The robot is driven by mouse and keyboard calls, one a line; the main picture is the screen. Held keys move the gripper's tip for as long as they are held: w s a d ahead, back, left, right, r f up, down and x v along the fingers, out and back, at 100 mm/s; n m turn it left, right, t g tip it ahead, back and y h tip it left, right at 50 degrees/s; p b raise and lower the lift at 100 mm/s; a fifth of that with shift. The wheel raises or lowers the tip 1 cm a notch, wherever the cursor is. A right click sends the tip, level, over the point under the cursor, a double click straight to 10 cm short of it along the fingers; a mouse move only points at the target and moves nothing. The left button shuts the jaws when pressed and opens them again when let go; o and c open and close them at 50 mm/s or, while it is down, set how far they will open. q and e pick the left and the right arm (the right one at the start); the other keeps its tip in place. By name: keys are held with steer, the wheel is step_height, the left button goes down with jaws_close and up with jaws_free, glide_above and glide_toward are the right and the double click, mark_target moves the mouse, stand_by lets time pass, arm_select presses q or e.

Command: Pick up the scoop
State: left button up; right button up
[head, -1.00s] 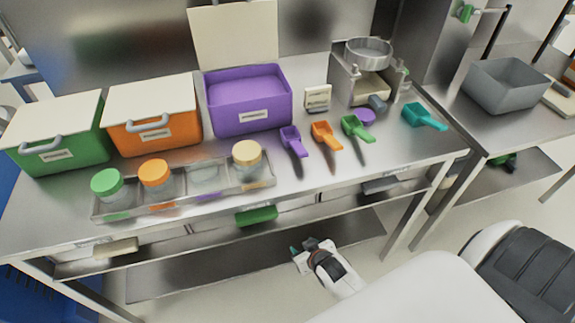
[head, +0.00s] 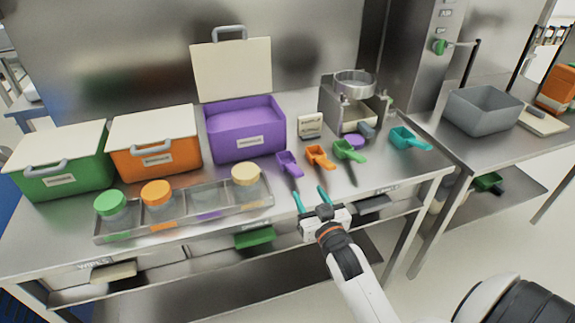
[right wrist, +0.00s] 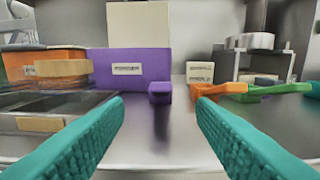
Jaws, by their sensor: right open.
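Several scoops lie on the steel table in the head view: a purple scoop (head: 288,161), an orange scoop (head: 319,156), a green scoop (head: 349,151) and a teal scoop (head: 408,138). My right gripper (head: 312,199) is open and empty at the table's front edge, just in front of the purple and orange scoops. In the right wrist view, the purple scoop (right wrist: 160,92) shows ahead between the two teal fingers (right wrist: 160,128), apart from them. The orange scoop (right wrist: 233,88) and green scoop (right wrist: 280,90) are to the right. My left gripper is out of view.
A clear tray (head: 190,218) with lidded jars is left of the gripper. Behind stand green (head: 62,170), orange (head: 155,148) and purple (head: 245,130) bins, the purple one open. A scale-like steel device (head: 353,105) stands behind the scoops. A grey bin (head: 483,108) is at right.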

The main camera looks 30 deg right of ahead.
mark_target(299, 177)
steer(key=x, duration=0.6)
steer(key=shift+w+p, duration=0.1)
steer(key=shift+p, duration=0.25)
steer(key=shift+w+d, duration=0.15)
steer(key=shift+w, duration=0.35)
steer(key=x, duration=0.4)
steer(key=shift+w+d+f+p, duration=0.1)
steer(key=shift+w+f+p, duration=0.1)
steer(key=shift+p, duration=0.2)
steer(key=shift+s, duration=0.1)
steer(key=c, duration=1)
steer(key=shift+r, duration=5)
